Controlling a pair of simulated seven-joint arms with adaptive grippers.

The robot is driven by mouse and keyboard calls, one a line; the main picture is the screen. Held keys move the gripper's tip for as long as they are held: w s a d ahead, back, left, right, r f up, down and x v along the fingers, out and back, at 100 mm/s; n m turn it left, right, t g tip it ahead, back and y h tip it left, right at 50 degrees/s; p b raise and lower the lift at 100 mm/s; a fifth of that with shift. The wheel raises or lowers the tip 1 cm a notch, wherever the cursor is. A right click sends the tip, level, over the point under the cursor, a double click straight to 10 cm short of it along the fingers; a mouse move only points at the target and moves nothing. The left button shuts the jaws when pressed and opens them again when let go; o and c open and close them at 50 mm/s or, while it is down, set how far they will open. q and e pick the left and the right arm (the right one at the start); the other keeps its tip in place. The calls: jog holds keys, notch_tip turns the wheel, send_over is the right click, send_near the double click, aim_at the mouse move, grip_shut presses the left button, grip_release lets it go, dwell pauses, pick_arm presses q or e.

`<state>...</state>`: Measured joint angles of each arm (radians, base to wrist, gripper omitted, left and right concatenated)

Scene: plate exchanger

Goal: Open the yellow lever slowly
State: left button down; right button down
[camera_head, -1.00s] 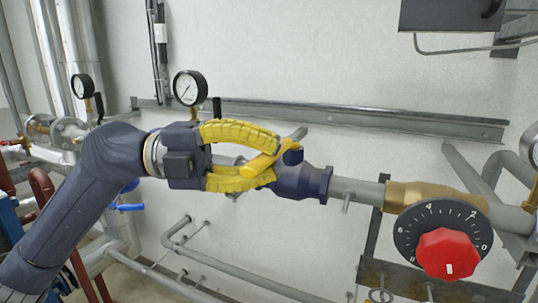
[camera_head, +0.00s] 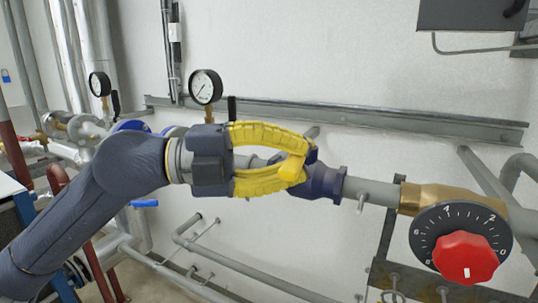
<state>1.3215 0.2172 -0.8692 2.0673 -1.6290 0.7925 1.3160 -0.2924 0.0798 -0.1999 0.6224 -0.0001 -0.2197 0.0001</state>
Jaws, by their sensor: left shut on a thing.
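The yellow lever (camera_head: 291,168) sits on a dark blue valve body (camera_head: 324,181) in the grey pipe, in the middle of the head view. My left gripper (camera_head: 294,163) has yellow padded fingers and comes in from the left. Its fingertips are closed around the lever, one above and one below. The fingers hide much of the lever, and their matching yellow makes its exact angle hard to tell. My right gripper is not in view.
A red knob (camera_head: 466,258) on a black numbered dial stands at the lower right, beside a brass fitting (camera_head: 434,198). A round pressure gauge (camera_head: 206,87) rises above my left wrist. A metal rail (camera_head: 400,118) runs along the white wall behind.

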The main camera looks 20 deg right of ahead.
pick_arm(q)
jog(key=c, duration=1.4)
grip_release()
jog(key=shift+d, duration=0.1)
jog(key=shift+v, duration=6.05)
